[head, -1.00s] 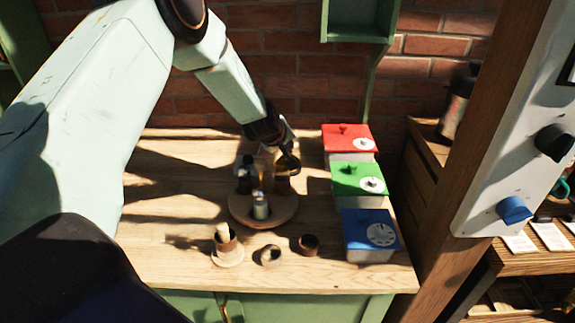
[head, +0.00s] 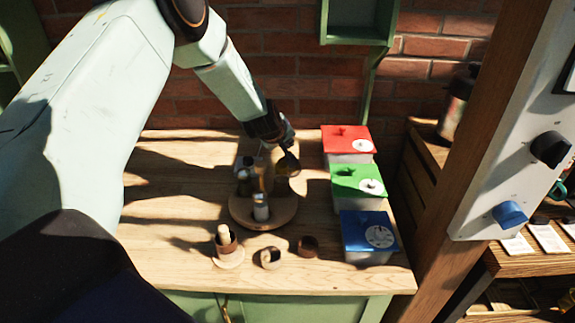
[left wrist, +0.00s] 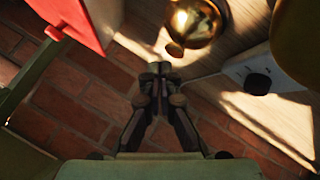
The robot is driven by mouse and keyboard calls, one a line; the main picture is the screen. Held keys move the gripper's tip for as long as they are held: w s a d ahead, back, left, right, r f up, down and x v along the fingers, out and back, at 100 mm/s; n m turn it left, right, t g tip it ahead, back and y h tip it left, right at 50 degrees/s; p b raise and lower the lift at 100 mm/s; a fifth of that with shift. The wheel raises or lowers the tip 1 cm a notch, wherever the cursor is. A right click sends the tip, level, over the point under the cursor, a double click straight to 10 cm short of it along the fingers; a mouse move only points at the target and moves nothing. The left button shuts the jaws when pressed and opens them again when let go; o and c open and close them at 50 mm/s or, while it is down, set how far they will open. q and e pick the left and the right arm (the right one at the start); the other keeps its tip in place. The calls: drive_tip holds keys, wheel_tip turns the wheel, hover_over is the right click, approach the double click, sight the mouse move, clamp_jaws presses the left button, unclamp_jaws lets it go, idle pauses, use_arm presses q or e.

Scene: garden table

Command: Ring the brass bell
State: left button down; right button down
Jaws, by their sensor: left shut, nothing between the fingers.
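The brass bell (head: 288,163) shows small in the head view, at the back of the round wooden tray (head: 245,216). In the left wrist view a shiny brass body with a small round knob at its end, apparently the bell (left wrist: 196,22), lies just beyond and right of the fingertips. My left gripper (left wrist: 154,69) is shut and empty, its fingertips together. In the head view the left gripper (head: 287,141) hangs from above right by the bell; a gap shows in the wrist view, but I cannot tell depth. My right gripper is not in view.
Red (head: 346,139), green (head: 349,178) and blue (head: 358,232) lidded boxes line the table's right side. A brick wall (head: 310,90) is behind. The table's left part is clear.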

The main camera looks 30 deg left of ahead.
use_arm(q)
drive_tip(key=shift+r+p, duration=2.5)
drive_tip(key=shift+r, duration=0.35)
